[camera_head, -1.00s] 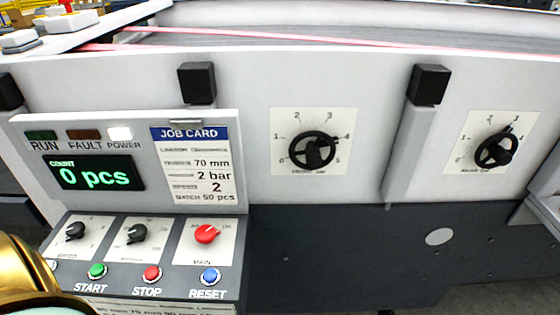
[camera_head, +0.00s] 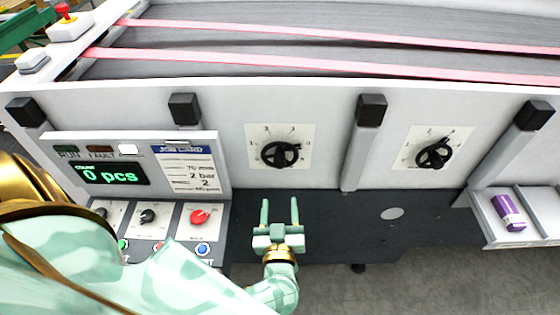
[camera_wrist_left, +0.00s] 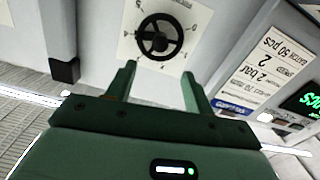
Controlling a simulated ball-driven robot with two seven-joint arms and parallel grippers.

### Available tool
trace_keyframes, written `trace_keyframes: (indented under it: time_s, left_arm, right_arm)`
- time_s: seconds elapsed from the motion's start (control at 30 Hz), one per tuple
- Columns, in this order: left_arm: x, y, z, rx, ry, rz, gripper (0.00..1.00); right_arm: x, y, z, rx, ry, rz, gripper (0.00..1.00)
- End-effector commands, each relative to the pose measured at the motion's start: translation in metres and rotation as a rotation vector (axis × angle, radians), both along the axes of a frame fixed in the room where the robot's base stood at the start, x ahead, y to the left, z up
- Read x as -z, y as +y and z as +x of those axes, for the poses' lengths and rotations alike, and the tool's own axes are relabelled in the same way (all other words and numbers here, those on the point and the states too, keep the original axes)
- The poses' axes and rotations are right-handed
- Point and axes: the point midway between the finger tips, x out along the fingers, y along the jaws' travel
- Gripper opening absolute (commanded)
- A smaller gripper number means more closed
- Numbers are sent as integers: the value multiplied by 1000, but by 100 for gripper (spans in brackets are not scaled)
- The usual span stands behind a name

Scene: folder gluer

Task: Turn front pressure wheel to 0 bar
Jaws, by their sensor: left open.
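Two black handwheels sit on white dial plates on the machine's pale front panel: a left wheel (camera_head: 280,155) and a right wheel (camera_head: 434,154). Their captions are too small to read, so I cannot tell which is the front pressure wheel. The left wheel's pointer looks to be towards the upper right, near 4. My left gripper (camera_head: 280,211) is open and empty, below the left wheel and apart from it. In the left wrist view the same wheel (camera_wrist_left: 158,36) shows upside down beyond my open fingers (camera_wrist_left: 160,82). My right gripper is not in view.
A control panel with a job card (camera_head: 187,170) reading 2 bar, a count display (camera_head: 110,174) and a red main switch (camera_head: 199,216) stands at left. Black-capped posts (camera_head: 370,110) stand between the dials. A purple object (camera_head: 508,212) lies in a tray at right.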

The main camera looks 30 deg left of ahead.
Motion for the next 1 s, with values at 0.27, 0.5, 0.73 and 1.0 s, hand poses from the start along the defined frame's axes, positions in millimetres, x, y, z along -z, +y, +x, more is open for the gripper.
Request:
trace_keyframes:
  time_s: [0.27,0.5,0.73,1.0]
  left_arm:
    - [-2,39,63,1,-4,7,52]
    - [-1,62,101,1,-2,5,52]
    - [0,70,113,2,1,3,52]
    - [0,70,113,2,0,2,41]
  right_arm:
    - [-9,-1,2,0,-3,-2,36]
    - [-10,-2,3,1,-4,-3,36]
    - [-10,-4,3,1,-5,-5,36]
    - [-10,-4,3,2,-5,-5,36]
